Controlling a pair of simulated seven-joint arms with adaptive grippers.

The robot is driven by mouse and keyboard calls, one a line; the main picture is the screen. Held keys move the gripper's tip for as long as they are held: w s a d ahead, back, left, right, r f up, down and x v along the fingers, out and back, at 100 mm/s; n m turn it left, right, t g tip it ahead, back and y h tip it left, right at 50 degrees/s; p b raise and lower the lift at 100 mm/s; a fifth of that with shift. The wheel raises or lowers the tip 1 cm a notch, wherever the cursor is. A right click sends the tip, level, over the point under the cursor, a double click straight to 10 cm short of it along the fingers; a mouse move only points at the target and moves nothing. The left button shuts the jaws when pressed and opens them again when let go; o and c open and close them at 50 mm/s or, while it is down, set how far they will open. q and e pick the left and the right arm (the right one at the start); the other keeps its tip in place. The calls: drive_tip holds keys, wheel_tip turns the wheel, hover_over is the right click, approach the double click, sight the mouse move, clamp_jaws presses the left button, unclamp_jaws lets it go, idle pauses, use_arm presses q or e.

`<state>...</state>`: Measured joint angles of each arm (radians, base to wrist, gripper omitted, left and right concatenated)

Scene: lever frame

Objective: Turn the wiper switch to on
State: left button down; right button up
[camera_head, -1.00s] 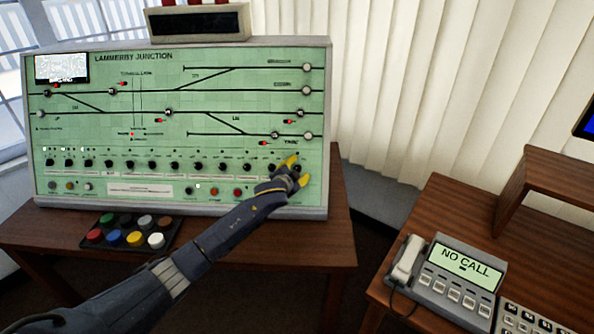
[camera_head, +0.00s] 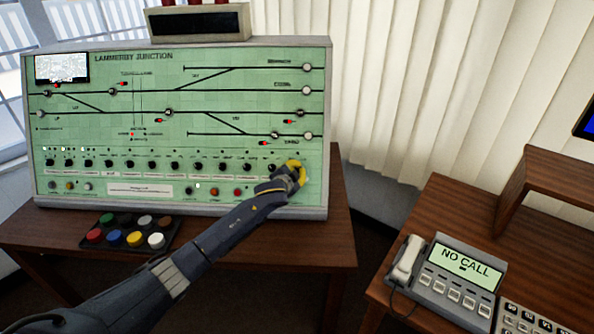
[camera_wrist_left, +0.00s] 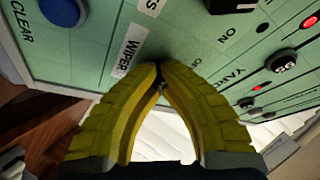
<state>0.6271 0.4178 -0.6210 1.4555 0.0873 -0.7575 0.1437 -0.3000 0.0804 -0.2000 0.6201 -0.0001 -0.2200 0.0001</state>
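The wiper switch sits at the lower right of the green panel (camera_head: 120,185). It is a small dark part, mostly hidden by the fingertips of my left gripper (camera_head: 299,176). In the left wrist view a white "WIPERS" label (camera_wrist_left: 126,55) lies just left of the yellow fingertips (camera_wrist_left: 160,75). The fingertips are drawn together at the panel face, with a sliver of something dark between them, so the gripper appears shut on the switch. The switch's turn position cannot be seen. My right gripper is not in view.
A row of black knobs (camera_head: 153,165) runs left of my gripper. A blue button (camera_wrist_left: 64,10) is near it in the wrist view. Coloured buttons (camera_head: 135,238) sit on a pad in front. A phone (camera_head: 445,278) stands on the right desk.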

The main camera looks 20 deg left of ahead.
use_arm(q)
drive_tip(key=shift+m, duration=0.3)
drive_tip(key=m+g, duration=0.1)
drive_tip(key=m, duration=0.1)
drive_tip(key=shift+r+m+h, duration=0.15)
drive_tip(key=shift+m+h, duration=0.15)
drive_tip(key=shift+m, duration=0.1)
drive_tip(key=m, duration=0.2)
drive_tip(key=m+g, duration=0.1)
drive_tip(key=m, duration=0.1)
drive_tip(key=shift+m+g+h, duration=0.3)
drive_tip(key=m+g, duration=0.1)
drive_tip(key=m, duration=0.2)
drive_tip(key=shift+m+g, duration=0.6)
drive_tip(key=shift+m, duration=0.7)
drive_tip(key=shift+y, duration=0.4)
drive_tip(key=shift+d+f, duration=0.1)
drive_tip(key=shift+f, duration=0.1)
drive_tip(key=c, duration=1.6)
unclamp_jaws()
drive_tip(key=o, duration=0.5)
